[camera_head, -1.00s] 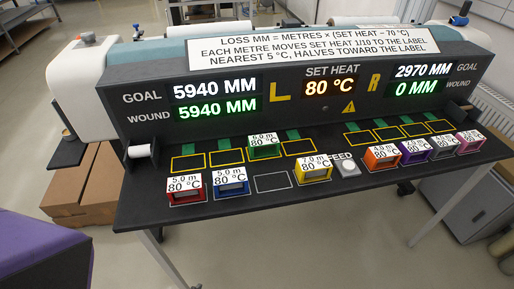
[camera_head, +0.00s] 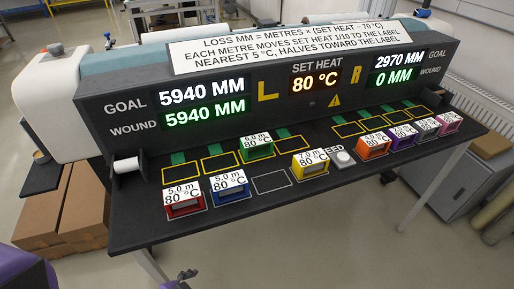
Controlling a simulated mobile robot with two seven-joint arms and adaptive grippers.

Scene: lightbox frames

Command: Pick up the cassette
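Cassettes with white labels reading 80 °C stand on the dark bench. Red (camera_head: 184,204) and blue (camera_head: 229,188) ones, both labelled 5.0 m, are at the front left. A yellow one (camera_head: 310,167), labelled 7.0 m, is mid-front. Orange (camera_head: 374,148), purple (camera_head: 403,138), grey (camera_head: 427,131) and pink (camera_head: 449,124) ones line the right. A green one (camera_head: 256,148), labelled 6.0 m, sits in the back row, in the left group's third yellow-outlined place. A small dark part (camera_head: 182,279) at the bottom edge may be my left gripper's tip; its state is unclear. My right gripper is out of view.
An empty white-outlined place (camera_head: 271,183) lies between blue and yellow. A round white button (camera_head: 343,157) is right of yellow. The display panel (camera_head: 280,85) rises behind, showing left 5940 of 5940 MM, right 0 of 2970 MM, set heat 80 °C. Brown boxes (camera_head: 77,212) stand left.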

